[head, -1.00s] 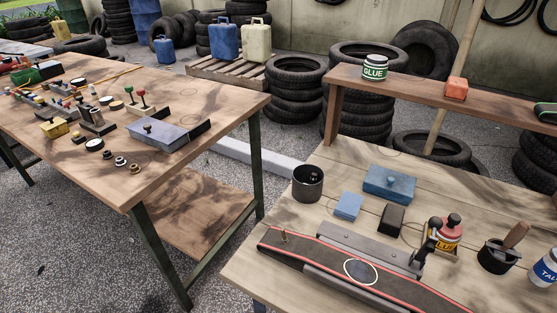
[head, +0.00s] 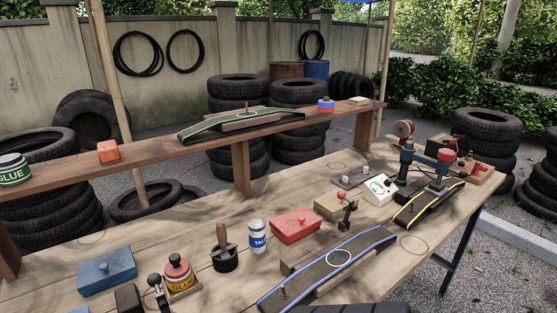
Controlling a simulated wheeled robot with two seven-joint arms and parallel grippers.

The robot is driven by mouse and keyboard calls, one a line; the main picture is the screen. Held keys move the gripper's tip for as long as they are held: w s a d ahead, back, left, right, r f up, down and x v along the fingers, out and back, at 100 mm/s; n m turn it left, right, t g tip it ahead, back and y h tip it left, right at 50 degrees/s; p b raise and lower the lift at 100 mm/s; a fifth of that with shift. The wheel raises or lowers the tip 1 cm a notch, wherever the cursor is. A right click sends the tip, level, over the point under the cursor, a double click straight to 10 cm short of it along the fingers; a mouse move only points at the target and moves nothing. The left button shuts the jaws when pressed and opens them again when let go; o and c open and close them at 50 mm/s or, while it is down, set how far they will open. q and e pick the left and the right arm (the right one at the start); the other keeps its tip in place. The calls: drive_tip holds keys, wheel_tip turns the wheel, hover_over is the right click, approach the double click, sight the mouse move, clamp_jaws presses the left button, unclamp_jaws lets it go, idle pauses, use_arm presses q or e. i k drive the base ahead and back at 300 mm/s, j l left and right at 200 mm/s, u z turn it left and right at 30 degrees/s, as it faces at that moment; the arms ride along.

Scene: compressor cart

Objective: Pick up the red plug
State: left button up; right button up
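I cannot make out a red plug for certain in the head view. Red things in sight are a red box (head: 295,225) on the workbench, a small red-orange block (head: 108,151) on the raised shelf, and a red tray-like item (head: 482,172) with small parts at the bench's far right end. A small red ball knob (head: 342,196) tops a dark clamp beside the blue-edged strip. Neither of my grippers shows in this view.
The wooden workbench (head: 200,290) holds a glue bottle (head: 178,274), a talc bottle (head: 257,237), a black brush pot (head: 225,258), a blue box (head: 107,270) and a blue-edged rubber strip (head: 325,268). A shelf (head: 190,147) runs behind. Stacked tyres (head: 487,135) stand beyond.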

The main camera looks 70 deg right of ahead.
sight(477, 165)
drive_tip(key=z, duration=3.7)
drive_tip(key=i+l+u, duration=0.2)
drive_tip(key=i+l, duration=0.4)
